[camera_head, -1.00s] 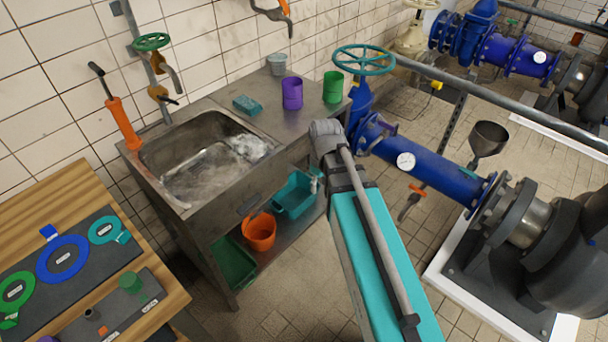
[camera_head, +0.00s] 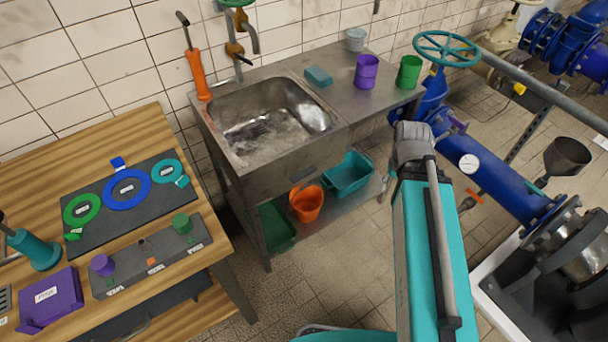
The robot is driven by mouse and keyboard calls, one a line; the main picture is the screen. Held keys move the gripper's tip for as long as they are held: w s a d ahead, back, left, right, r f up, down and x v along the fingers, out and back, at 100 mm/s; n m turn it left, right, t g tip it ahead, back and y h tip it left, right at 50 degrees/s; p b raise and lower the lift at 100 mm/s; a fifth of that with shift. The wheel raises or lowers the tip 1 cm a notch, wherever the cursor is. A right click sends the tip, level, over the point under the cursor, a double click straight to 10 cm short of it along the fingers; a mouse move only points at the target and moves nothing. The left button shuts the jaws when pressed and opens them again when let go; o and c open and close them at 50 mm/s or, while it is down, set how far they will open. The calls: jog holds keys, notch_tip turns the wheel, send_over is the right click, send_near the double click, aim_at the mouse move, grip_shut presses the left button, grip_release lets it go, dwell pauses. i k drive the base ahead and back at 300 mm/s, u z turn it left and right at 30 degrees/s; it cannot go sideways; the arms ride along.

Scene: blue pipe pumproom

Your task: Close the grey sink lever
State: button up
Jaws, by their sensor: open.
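The steel sink (camera_head: 225,150) stands against the tiled wall, with murky water and white foam in its basin. Above its back edge, brass tap fittings (camera_head: 234,49) are on the wall, with a curved grey spout (camera_head: 252,38) to the right. A small dark grey lever (camera_head: 245,62) sticks out to the lower right from the lower fitting. A green handwheel (camera_head: 236,2) above is cut by the top edge. I cannot tell whether water is running. My teal arm rises right of the sink, apart from it; my gripper is not in view.
An orange-handled tool (camera_head: 198,75) stands at the sink's left. A teal sponge (camera_head: 318,76), purple cup (camera_head: 366,72) and green cup (camera_head: 409,73) are on the counter. A wooden table (camera_head: 130,130) stands left; blue pipes (camera_head: 490,170) run right. Some tiled floor (camera_head: 315,270) is clear.

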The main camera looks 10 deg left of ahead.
aim_at(301, 174)
jog(key=u, duration=0.5)
jog(key=k, duration=0.9)
jog(key=z, duration=0.35)
jog(key=i, duration=0.5)
jog(key=u, duration=0.05)
